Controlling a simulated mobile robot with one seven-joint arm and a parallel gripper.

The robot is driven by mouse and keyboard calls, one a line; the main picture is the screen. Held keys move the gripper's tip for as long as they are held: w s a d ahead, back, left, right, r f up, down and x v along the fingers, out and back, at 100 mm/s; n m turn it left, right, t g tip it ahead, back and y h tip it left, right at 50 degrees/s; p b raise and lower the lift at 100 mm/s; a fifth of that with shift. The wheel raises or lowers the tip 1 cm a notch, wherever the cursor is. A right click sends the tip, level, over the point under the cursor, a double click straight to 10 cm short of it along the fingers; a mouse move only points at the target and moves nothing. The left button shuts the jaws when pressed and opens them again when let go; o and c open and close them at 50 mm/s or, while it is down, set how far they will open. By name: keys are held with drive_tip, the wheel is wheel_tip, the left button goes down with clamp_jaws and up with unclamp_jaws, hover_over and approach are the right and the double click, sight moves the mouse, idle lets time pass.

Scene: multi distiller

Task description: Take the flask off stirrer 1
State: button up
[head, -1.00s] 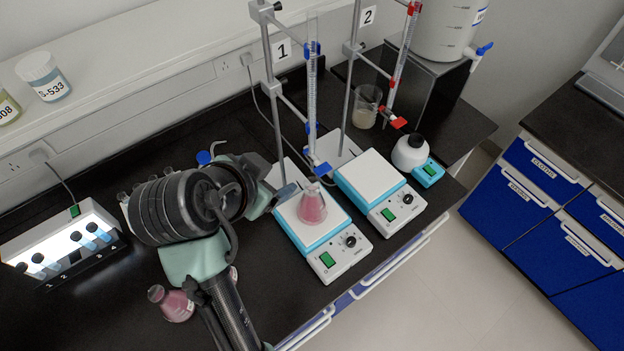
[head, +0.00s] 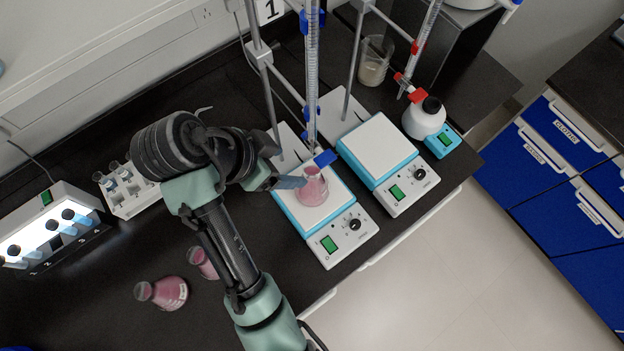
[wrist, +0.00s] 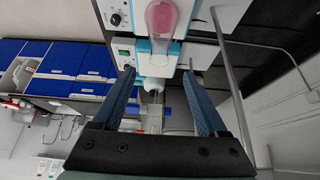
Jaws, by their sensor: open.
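The conical flask (head: 312,192) with pink liquid stands upright on the white top plate of stirrer 1 (head: 345,240), under the burette (head: 313,90) of stand 1. My gripper (head: 300,183) is at the flask's left side in the head view, its fingers roughly level and pointing at it. In the wrist view, my gripper (wrist: 158,73) is open, with its two blue fingers apart and nothing clamped. There the flask (wrist: 162,20) shows at the top, between the finger lines and mostly past the tips. Whether a finger touches the glass I cannot tell.
Stirrer 2 (head: 378,145) stands to the right with an empty plate. Two pink flasks (head: 163,293) (head: 203,262) lie or stand at the front left. A tube rack (head: 128,192) is left of my arm.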

drive_tip(key=b, duration=0.3)
approach(309, 169)
wheel_tip(309, 169, up, 2)
drive_tip(key=s+d, duration=0.1)
drive_tip(key=d, duration=0.1)
drive_tip(key=shift+p+x, duration=1.1)
drive_tip(key=shift+x, duration=1.4)
drive_tip(key=shift+s, duration=0.1)
clamp_jaws()
